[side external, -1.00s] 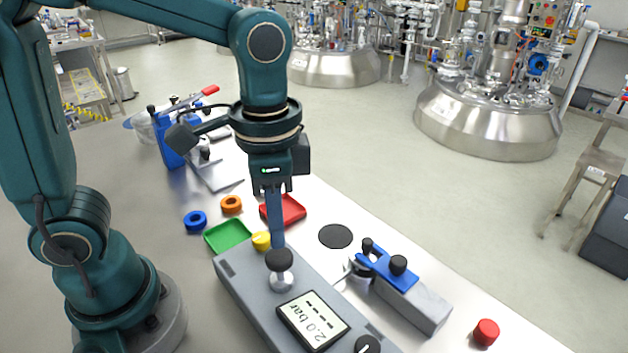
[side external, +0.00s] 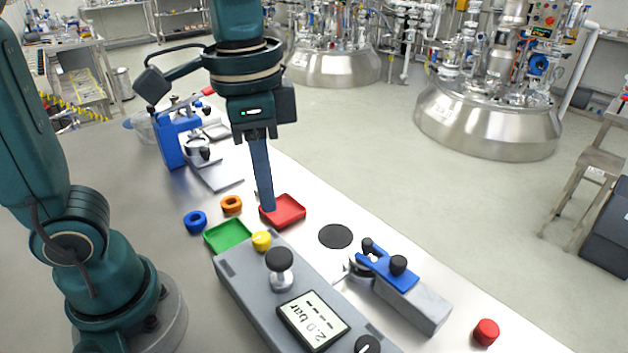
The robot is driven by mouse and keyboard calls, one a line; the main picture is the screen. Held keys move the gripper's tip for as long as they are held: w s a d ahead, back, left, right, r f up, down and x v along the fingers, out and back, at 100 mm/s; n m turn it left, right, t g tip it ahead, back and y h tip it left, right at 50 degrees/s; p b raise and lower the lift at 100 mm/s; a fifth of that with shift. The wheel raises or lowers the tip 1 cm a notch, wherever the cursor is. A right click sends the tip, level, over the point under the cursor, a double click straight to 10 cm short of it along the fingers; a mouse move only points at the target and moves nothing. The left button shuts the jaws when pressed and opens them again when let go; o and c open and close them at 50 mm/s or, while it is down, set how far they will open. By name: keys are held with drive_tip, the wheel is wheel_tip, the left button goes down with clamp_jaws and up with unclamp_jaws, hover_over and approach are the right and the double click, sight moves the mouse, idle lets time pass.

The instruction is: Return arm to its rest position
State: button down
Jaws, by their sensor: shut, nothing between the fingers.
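My gripper (side external: 267,207) points straight down in the side external view, with its long blue-grey fingers together and nothing between them. Its tips show in front of the left part of a red tray (side external: 288,213); I cannot tell how high above the table they are. The grey pressure box (side external: 240,276) stands in front of it, with a black-topped knob (side external: 280,262) and a display reading 2.0 bar (side external: 313,321). My gripper is clear of the knob.
A green tray (side external: 228,236), blue ring (side external: 195,221), orange ring (side external: 231,204) and yellow cap (side external: 261,241) lie nearby. A blue clamp on a grey block (side external: 420,303), a black disc (side external: 336,236) and a red cap (side external: 486,331) are to the right. A blue stand (side external: 172,143) is behind.

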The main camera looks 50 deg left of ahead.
drive_tip(key=s+a+f+n+t, duration=0.2)
drive_tip(key=s+a+n+t, duration=0.1)
drive_tip(key=a+n+t, duration=0.1)
drive_tip(key=shift+s+a+f+n+t, duration=0.25)
drive_tip(key=shift+f+n+t, duration=0.2)
drive_tip(key=shift+n, duration=0.35)
idle(1.0)
